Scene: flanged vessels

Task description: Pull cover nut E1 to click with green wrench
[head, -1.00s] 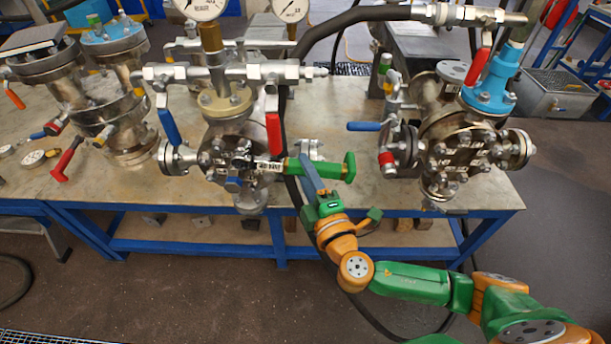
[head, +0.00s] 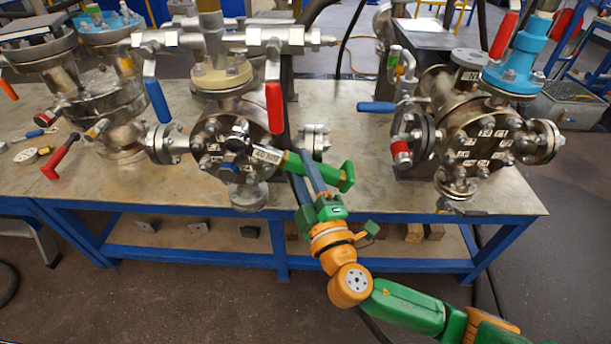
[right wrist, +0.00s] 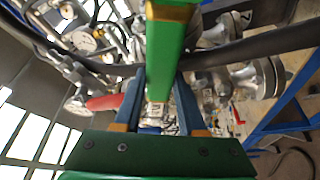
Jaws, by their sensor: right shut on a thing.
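The green wrench (head: 322,171) has its grey head against the bolted round cover (head: 213,157) of the middle vessel, and its handle slopes down to the right. A white torque label shows near its head. Which nut the head sits on is hard to make out, and I cannot read E1 there. My right gripper (head: 304,168) is shut on the wrench handle, its blue-grey fingers coming from below. In the right wrist view the green handle (right wrist: 165,60) runs between the two fingers (right wrist: 158,98). My left gripper is out of view.
Red (head: 275,108) and blue (head: 158,101) valve levers hang from the middle vessel near the wrench. Another flanged vessel (head: 482,140) stands at the right, others at the left. A dark hose runs behind the wrench. Bare tabletop (head: 365,180) lies right of the handle.

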